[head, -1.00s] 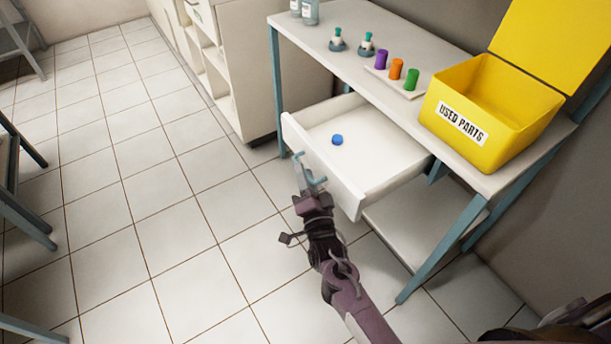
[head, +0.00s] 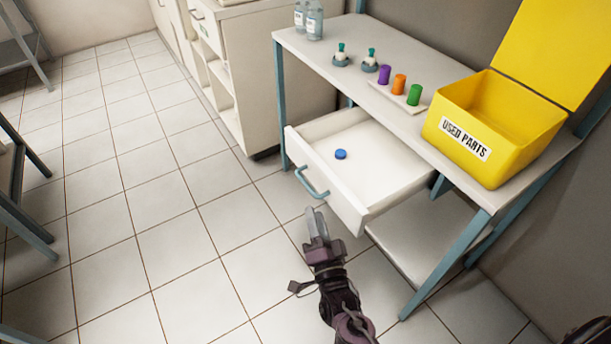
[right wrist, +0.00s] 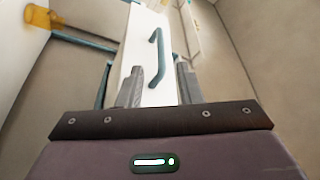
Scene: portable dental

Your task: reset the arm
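My right gripper (head: 317,222) is in front of the open drawer (head: 400,175), apart from its blue handle (head: 312,182) and a little below it in the head view. In the right wrist view, the two fingers (right wrist: 160,85) stand apart with nothing between them. The white drawer front and its handle (right wrist: 157,58) show beyond the fingertips. A small blue cap (head: 341,154) lies inside the drawer. My left gripper is not in view.
The table (head: 350,82) carries two clear bottles, two small teal-topped items, a tray with purple, orange and green pieces, and an open yellow "USED PARTS" bin (head: 478,125). A white cabinet (head: 270,75) stands behind left.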

